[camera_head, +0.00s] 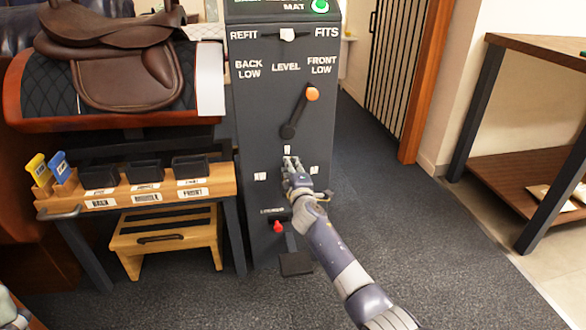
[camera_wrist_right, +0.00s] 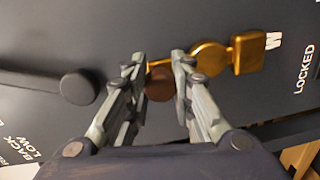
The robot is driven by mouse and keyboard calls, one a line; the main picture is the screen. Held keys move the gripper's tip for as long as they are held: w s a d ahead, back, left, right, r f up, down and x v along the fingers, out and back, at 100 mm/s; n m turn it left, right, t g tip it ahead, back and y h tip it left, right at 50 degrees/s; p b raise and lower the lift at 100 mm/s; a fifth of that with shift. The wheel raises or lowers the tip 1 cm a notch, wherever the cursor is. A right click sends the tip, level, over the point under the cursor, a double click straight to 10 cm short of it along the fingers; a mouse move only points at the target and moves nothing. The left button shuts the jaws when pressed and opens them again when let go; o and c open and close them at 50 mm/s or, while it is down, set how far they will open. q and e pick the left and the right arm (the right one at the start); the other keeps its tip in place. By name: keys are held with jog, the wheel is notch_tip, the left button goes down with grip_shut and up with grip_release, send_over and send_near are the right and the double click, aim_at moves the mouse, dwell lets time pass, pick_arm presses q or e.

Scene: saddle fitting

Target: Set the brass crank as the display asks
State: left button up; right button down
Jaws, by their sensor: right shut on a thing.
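The brass crank (camera_wrist_right: 210,58) shows in the right wrist view as a gold disc with a square gold end and a brown knob (camera_wrist_right: 160,84). My right gripper (camera_wrist_right: 159,72) has its fingers on both sides of that knob and is shut on it. In the head view the right gripper (camera_head: 291,164) is against the lower front of the dark cabinet (camera_head: 252,125) and hides the crank. The display (camera_head: 285,6) on the cabinet's top is cut off; "MAT" and a green light show. Only part of my left arm shows at the lower left corner, its gripper outside the picture.
Above the gripper, an orange-knobbed lever (camera_head: 312,94) points toward "FRONT LOW". A white slider (camera_head: 287,35) sits between "REFIT" and "FITS". A red knob (camera_head: 278,227) is low on the cabinet. A saddle (camera_head: 120,65) and wooden rack (camera_head: 215,180) stand left.

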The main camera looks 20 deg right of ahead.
jog(key=shift+a, duration=0.15)
jog(key=c, duration=1.3)
grip_release()
jog(key=shift+c, duration=0.2)
jog(key=shift+s, duration=0.45)
jog(key=v, duration=1.1)
